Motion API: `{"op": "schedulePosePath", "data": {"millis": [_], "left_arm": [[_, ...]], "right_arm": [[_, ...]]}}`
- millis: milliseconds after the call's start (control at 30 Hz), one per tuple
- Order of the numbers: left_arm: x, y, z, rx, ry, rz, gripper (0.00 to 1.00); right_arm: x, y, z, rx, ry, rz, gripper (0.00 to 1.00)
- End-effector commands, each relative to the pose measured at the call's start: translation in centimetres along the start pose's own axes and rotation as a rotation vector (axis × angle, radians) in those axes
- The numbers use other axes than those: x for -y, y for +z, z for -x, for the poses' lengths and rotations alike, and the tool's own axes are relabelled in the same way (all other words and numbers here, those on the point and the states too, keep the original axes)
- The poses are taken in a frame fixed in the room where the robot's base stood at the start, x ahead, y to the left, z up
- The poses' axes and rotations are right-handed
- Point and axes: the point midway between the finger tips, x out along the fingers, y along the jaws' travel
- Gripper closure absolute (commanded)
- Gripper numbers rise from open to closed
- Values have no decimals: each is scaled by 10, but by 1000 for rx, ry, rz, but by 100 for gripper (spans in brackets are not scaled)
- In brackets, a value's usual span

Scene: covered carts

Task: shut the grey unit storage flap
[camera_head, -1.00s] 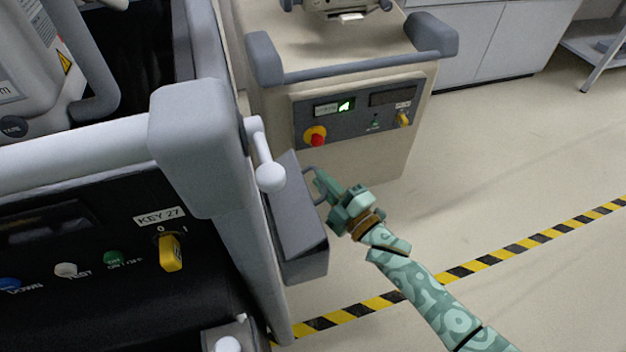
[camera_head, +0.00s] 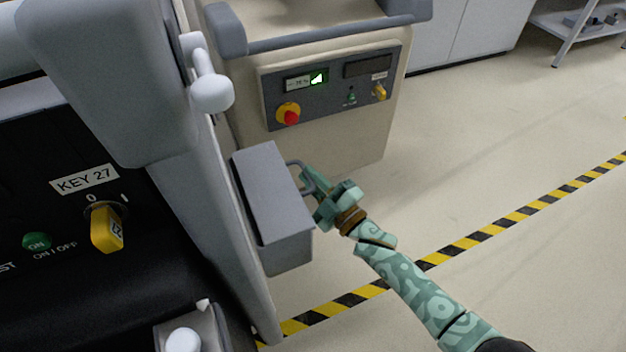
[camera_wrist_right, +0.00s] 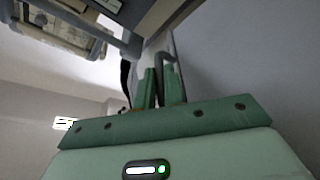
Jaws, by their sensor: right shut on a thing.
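The grey unit (camera_head: 180,190) stands at the left in the head view. Its storage flap (camera_head: 275,195) is a grey box-like part on the unit's right side, with a loop handle (camera_head: 296,163) on its outer face. My right gripper (camera_head: 310,180) is shut on that handle. In the right wrist view the green fingers (camera_wrist_right: 157,88) are close together at the grey handle (camera_wrist_right: 170,62). How far the flap stands from the unit is hard to tell. My left gripper is not in view.
A beige cart (camera_head: 350,155) with a control panel (camera_head: 330,85) and red knob stands just behind the flap. A white ball-ended lever (camera_head: 211,94) sticks out of the unit above the flap. Open floor with a yellow-black stripe (camera_head: 480,235) lies to the right.

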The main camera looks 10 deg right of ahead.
Motion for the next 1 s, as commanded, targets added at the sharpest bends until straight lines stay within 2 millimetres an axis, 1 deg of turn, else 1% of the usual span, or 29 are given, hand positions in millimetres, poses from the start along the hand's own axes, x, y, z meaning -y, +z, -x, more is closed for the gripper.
{"op": "schedulePosePath", "data": {"millis": [33, 400, 433, 467, 500, 833, 967, 1000], "left_arm": [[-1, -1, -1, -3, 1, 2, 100], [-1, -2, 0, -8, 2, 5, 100], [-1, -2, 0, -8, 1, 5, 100], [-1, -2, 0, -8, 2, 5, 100], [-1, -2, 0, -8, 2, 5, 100], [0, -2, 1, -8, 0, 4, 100], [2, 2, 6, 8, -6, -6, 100], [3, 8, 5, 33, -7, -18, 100]], "right_arm": [[5, 0, 0, 0, -7, 0, 100], [7, 0, 1, 1, -12, 1, 100], [8, 0, 1, 2, -13, 1, 87], [8, 0, 1, 2, -13, 1, 78], [7, 1, 1, 2, -13, 1, 67], [4, 0, 3, 1, -7, 1, 67], [1, 0, 18, 2, -7, 2, 67], [1, -1, 27, 2, -7, 2, 67]]}}
